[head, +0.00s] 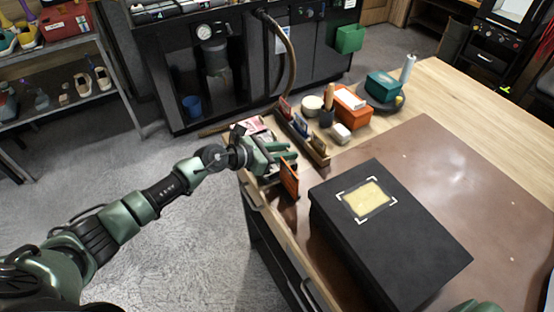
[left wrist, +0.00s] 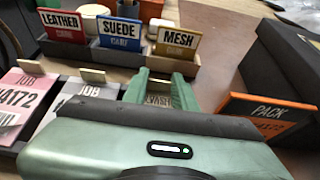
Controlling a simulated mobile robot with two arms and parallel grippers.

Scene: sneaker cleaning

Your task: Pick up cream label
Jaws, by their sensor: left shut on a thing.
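My left gripper (head: 278,158) is at the table's near left corner, beside the card holders. In the left wrist view its two green fingers (left wrist: 162,92) are closed around a small cream label (left wrist: 158,99) with dark lettering, only partly visible between them. The gripper body covers the label's lower part. I cannot tell whether it has left its holder. In the head view the gripper hides this label.
Leather (left wrist: 62,26), suede (left wrist: 119,33) and mesh (left wrist: 177,40) cards stand in a rack behind. Job cards (left wrist: 75,98) lie left. An orange pack card (left wrist: 265,116) stands close right, before a black box (head: 400,240) with a pale yellow patch.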

